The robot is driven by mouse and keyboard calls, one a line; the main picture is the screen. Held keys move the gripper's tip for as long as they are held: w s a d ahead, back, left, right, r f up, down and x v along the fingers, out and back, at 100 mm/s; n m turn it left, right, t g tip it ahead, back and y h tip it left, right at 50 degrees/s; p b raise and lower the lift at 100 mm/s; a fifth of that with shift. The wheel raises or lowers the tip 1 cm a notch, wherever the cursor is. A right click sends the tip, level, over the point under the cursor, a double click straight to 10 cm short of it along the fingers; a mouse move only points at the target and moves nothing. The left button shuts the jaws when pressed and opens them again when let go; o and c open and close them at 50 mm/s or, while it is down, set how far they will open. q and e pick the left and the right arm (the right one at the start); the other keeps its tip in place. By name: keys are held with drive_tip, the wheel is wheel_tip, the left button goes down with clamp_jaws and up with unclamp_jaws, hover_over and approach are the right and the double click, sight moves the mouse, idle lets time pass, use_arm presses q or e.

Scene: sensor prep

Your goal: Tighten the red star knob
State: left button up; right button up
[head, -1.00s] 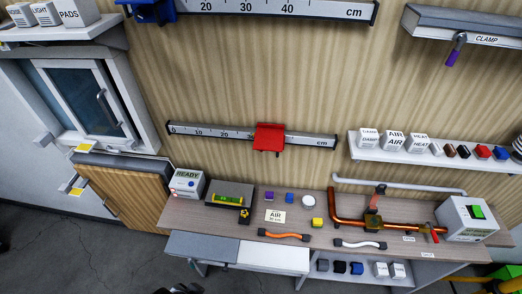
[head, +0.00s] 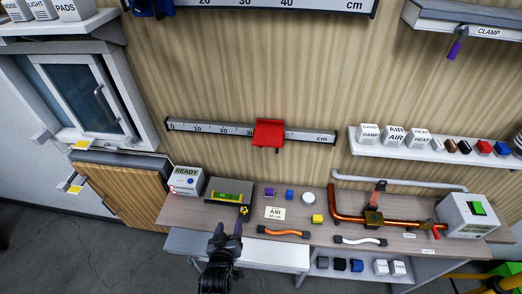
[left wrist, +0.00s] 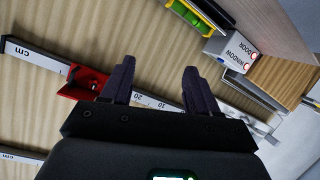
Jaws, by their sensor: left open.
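No knob can be clearly made out as a red star. A red slider block (head: 269,132) sits on the lower wall ruler (head: 210,127), with a small part sticking out below it. A yellow and black knob (head: 244,211) is beside the green level (head: 228,196) on its grey plate. A small red handle (head: 437,232) is on the copper pipe at right. My left gripper (head: 228,231) is open and empty, at the bench's front edge below the level. In the left wrist view the red slider (left wrist: 78,84) lies left of the open fingers (left wrist: 158,68). My right gripper is out of view.
The bench (head: 190,212) also holds a READY box (head: 187,181), small coloured blocks, an AIR card (head: 275,213), an orange hose (head: 283,231) and a white hose (head: 360,240). A wall shelf (head: 440,153) with labelled boxes is at right.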

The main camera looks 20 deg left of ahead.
use_arm(q)
drive_tip(key=w+d+r+n+t+y+b, duration=0.1)
drive_tip(key=w+d+r+t, duration=0.15)
drive_tip(key=w+r, duration=0.45)
drive_tip(key=w+d+r+n+t+y, duration=0.1)
drive_tip(key=w+d+r, duration=0.2)
drive_tip(key=w+r, duration=0.4)
drive_tip(key=x, duration=1.1)
drive_tip(key=shift+w+p, duration=0.15)
drive_tip(key=shift+p, duration=0.3)
drive_tip(key=shift+d, duration=0.15)
drive_tip(key=c, duration=1)
